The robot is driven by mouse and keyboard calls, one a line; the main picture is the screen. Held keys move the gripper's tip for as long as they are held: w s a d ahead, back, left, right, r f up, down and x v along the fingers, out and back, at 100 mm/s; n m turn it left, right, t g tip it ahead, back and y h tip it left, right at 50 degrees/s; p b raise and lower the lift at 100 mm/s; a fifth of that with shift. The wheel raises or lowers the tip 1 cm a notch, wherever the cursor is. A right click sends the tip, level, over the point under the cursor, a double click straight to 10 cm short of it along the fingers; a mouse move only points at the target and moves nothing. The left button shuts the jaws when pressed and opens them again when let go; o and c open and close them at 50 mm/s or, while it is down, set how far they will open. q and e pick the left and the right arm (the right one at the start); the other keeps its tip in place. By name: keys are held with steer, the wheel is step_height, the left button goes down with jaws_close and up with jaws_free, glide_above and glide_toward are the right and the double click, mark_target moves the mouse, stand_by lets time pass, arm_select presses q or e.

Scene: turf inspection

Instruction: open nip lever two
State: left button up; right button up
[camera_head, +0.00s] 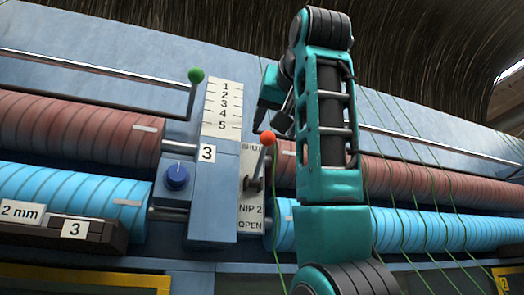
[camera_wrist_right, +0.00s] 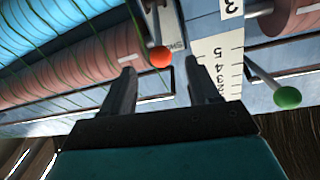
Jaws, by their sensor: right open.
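Nip lever two has an orange-red ball knob (camera_head: 267,138) on a grey stem, in front of a plate (camera_head: 250,212) marked SHUT at the top and NIP 2, OPEN at the bottom. The lever stands up, its knob by the SHUT end. My right gripper (camera_head: 270,108) is above the knob, partly hidden by my own arm. In the right wrist view the two dark fingers (camera_wrist_right: 159,66) are apart and empty. The knob (camera_wrist_right: 160,57) shows between and just beyond their tips; contact cannot be seen. My left gripper is not in view.
A green-knobbed lever (camera_head: 196,75) stands left of the number scale (camera_head: 222,108). A blue dial (camera_head: 177,176) sits on the housing beside the label 3. Red rollers (camera_head: 75,128) and blue rollers (camera_head: 75,190) run along both sides, with green strands crossing at right.

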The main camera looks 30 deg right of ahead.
mark_target(267, 143)
steer(key=p+x, duration=0.2)
steer(key=x, duration=0.8)
steer(key=shift+w+d+f+p, duration=0.1)
steer(key=shift+w+d+p, duration=0.1)
steer(key=shift+w+p, duration=0.2)
steer(key=shift+w, duration=0.15)
steer(key=shift+c, duration=0.3)
steer(key=c, duration=0.6)
jaws_close()
